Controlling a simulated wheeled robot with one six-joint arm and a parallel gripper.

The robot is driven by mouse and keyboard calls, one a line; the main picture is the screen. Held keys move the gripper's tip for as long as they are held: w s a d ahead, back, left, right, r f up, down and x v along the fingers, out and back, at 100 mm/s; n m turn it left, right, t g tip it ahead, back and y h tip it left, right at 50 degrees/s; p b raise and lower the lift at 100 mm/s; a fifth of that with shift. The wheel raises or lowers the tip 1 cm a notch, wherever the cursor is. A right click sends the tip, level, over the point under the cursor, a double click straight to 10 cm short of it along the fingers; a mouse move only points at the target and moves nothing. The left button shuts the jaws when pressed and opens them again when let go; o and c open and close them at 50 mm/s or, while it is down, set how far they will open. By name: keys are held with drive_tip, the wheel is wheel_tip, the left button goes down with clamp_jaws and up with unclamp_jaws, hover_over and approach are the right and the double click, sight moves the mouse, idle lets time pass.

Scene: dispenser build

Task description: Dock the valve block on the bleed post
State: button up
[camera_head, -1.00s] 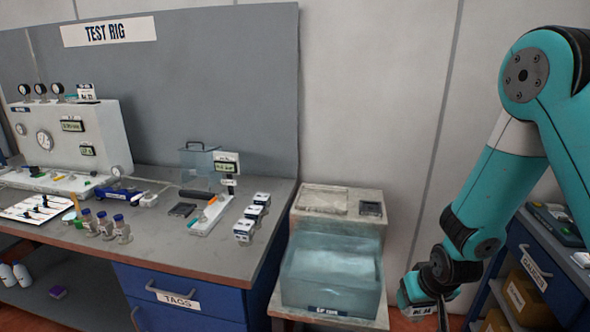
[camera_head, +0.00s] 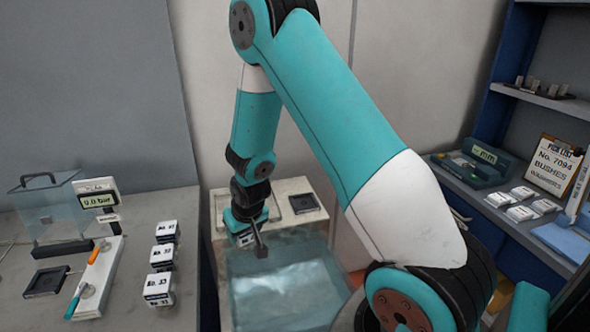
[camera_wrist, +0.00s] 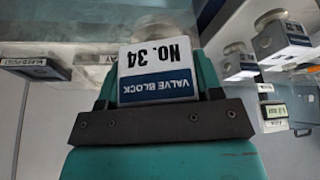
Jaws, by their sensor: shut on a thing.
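The valve block (camera_wrist: 158,70) is white with a blue band and reads "No. 34", upside down in the wrist view. My gripper (camera_wrist: 160,95) is shut on it, with a jaw on either side. In the head view my gripper (camera_head: 247,230) is over the back of the water tank unit, and only a small part of the block (camera_head: 246,240) shows. At the left of the wrist view an inverted label (camera_wrist: 24,62), which seems to read "bleed post", is beside a dark square plate (camera_wrist: 58,70). I cannot make out the post itself.
The water tank (camera_head: 275,290) is below my gripper. Several white blocks (camera_head: 160,288) stand on the bench at left, beside a lever board (camera_head: 98,275) and a 0.0 bar display (camera_head: 97,200). Shelves with more blocks (camera_head: 520,213) are at right.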

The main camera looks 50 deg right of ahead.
drive_tip(key=w+d+m, duration=0.1)
drive_tip(key=d, duration=0.3)
drive_tip(key=w+d+r+m+h, duration=0.1)
drive_tip(key=d+m, duration=0.1)
drive_tip(key=d, duration=0.3)
drive_tip(key=w+d+r+m+g, duration=0.1)
drive_tip(key=d+m, duration=0.1)
drive_tip(key=d, duration=0.2)
drive_tip(key=shift+w+d+h, duration=0.3)
drive_tip(key=shift+w+h, duration=0.05)
drive_tip(key=shift+h, duration=0.05)
drive_tip(key=s+d+r+m+g+h, duration=0.1)
drive_tip(key=d+m, duration=0.1)
drive_tip(key=d, duration=0.4)
drive_tip(key=d+r+m, duration=0.2)
drive_tip(key=d+m, duration=0.1)
drive_tip(key=d, duration=0.3)
drive_tip(key=shift+s+d+f+b, duration=0.1)
drive_tip(key=shift+f+b, duration=1)
drive_tip(key=shift+f, duration=0.4)
drive_tip(key=shift+d+f+b, duration=0.1)
drive_tip(key=shift+f+b, duration=0.95)
drive_tip(key=shift+f, duration=0.45)
drive_tip(key=shift+s+a, duration=0.1)
drive_tip(key=shift+a, duration=0.1)
drive_tip(key=shift+f+b, duration=0.55)
drive_tip(key=shift+b, duration=0.05)
drive_tip(key=o, duration=1.1)
drive_tip(key=p+v, duration=0.6)
drive_tip(key=v, duration=0.5)
